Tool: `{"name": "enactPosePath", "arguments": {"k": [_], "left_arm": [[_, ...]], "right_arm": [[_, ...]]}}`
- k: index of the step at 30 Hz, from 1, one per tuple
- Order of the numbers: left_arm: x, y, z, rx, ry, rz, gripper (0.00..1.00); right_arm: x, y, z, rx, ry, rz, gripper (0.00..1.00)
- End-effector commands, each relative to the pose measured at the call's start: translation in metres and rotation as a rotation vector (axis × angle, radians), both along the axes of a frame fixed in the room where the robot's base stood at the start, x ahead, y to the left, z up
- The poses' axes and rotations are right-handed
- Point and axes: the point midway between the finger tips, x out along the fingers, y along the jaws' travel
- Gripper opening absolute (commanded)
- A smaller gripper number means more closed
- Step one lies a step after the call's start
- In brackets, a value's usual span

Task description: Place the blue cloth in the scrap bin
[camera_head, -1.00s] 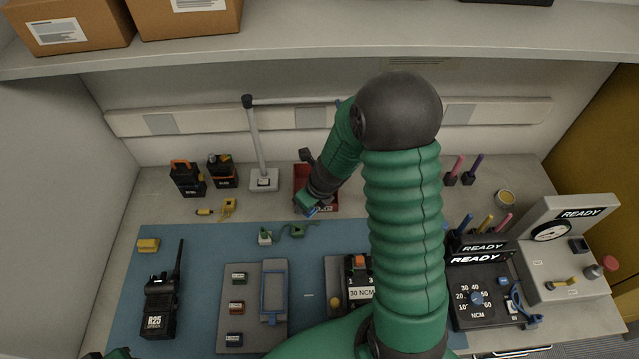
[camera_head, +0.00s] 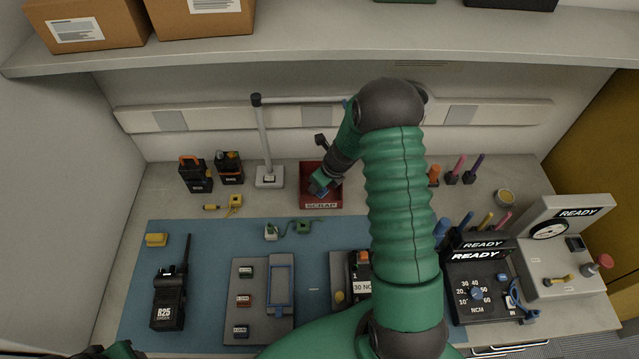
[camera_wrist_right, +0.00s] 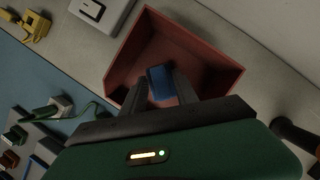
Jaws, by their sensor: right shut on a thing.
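The red scrap bin (camera_head: 321,203) stands at the back of the bench, its front labelled SCRAP. My right gripper (camera_head: 318,189) reaches down over the bin from the right. In the right wrist view, the gripper (camera_wrist_right: 160,86) is shut on the blue cloth (camera_wrist_right: 160,82), a small dark blue piece between the fingers. The cloth is over the opening of the red bin (camera_wrist_right: 200,45); whether it touches the bin floor I cannot tell. In the head view my arm hides part of the bin. My left gripper is not in view; only a bit of dark arm shows at the bottom left.
A lamp stand (camera_head: 268,178) is left of the bin, with two orange-topped packs (camera_head: 196,177) further left. A radio (camera_head: 168,300) and a grey tray (camera_head: 246,270) lie on the blue mat (camera_head: 210,240). A shelf (camera_head: 320,42) overhangs the back. Test boxes (camera_head: 480,290) stand at the right.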

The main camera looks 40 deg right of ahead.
Motion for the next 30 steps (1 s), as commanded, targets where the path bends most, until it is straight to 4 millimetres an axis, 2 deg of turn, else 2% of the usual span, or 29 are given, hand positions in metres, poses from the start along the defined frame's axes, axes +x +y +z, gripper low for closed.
{"name": "enactPosePath", "arguments": {"k": [4,5,9,17,21,23,30], "left_arm": [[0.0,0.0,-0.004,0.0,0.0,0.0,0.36],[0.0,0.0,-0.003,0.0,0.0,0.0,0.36],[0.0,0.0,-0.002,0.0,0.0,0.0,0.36],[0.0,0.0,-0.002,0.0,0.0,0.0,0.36],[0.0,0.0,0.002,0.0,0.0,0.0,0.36],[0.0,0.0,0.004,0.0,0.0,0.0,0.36],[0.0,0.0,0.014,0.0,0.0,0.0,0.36]], "right_arm": [[-0.001,-0.002,-0.006,0.002,0.001,-0.001,0.0],[0.0,-0.002,-0.005,0.001,0.001,-0.001,0.38],[0.0,-0.002,-0.004,0.0,0.001,-0.001,0.56],[0.0,0.0,-0.003,-0.001,0.0,-0.001,0.57],[-0.002,-0.001,0.007,-0.003,-0.001,-0.001,0.57],[-0.005,-0.002,0.017,-0.004,-0.001,-0.001,0.57],[-0.028,-0.004,0.076,-0.003,-0.002,0.0,0.57]]}}
